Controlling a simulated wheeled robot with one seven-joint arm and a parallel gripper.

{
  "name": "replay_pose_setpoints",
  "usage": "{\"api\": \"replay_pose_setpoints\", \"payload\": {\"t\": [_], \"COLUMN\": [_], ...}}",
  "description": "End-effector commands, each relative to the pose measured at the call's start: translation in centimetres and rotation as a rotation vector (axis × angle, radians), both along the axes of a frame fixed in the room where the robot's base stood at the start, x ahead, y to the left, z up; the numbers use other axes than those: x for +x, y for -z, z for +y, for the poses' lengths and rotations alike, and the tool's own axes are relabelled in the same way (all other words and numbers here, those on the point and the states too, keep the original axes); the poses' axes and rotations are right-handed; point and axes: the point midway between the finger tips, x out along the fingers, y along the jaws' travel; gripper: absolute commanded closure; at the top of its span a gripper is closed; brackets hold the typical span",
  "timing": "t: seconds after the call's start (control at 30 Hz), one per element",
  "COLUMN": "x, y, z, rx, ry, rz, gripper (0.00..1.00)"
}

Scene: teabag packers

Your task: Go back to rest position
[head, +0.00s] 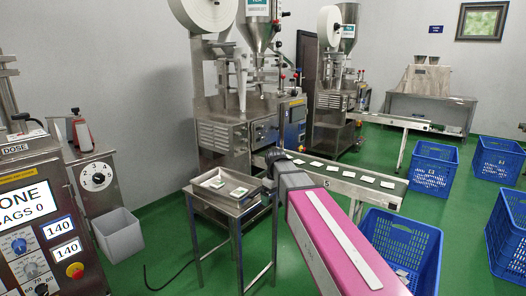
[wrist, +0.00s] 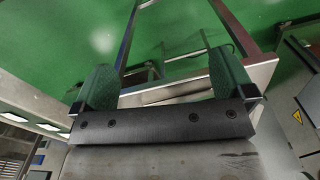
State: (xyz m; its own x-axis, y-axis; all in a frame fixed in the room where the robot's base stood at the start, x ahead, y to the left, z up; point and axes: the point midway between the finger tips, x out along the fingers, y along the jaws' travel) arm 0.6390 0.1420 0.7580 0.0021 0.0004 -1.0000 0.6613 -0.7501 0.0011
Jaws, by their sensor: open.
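My gripper (wrist: 160,84) is open in the wrist view, its two green-grey fingers wide apart with nothing between them. In the head view its dark end (head: 273,158) shows past my pink arm, just right of and above the steel tray (head: 246,199). The fingertips are hard to make out there. The tray sits on a small steel stand and holds a few white teabag packets (head: 216,183). In the wrist view a steel frame and the green floor lie beyond the fingers.
A conveyor (head: 345,187) carrying several flat packets runs behind my arm from the packing machine (head: 222,135). Blue crates (head: 434,165) stand on the right. A control panel (head: 35,215) and a grey bin (head: 118,235) are on the left. Green floor is open at lower left.

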Motion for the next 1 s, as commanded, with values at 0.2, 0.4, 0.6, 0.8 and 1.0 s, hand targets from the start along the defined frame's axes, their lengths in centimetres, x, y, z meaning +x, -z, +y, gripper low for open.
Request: {"api": "replay_pose_setpoints", "payload": {"t": [0.2,0.4,0.6,0.8,1.0], "x": [-4.0,-7.8,-11.9,-15.1,-15.9], "y": [6.0,10.8,14.8,17.5,18.2], "z": [-4.5,-8.1,-11.3,-13.4,-13.9], "rx": [-0.001,0.000,0.001,0.002,0.002], "ry": [0.190,0.364,0.537,0.668,0.705], "rz": [0.003,0.003,0.000,-0.002,-0.002], "gripper": [0.00,0.00,0.00,0.00,0.00]}}
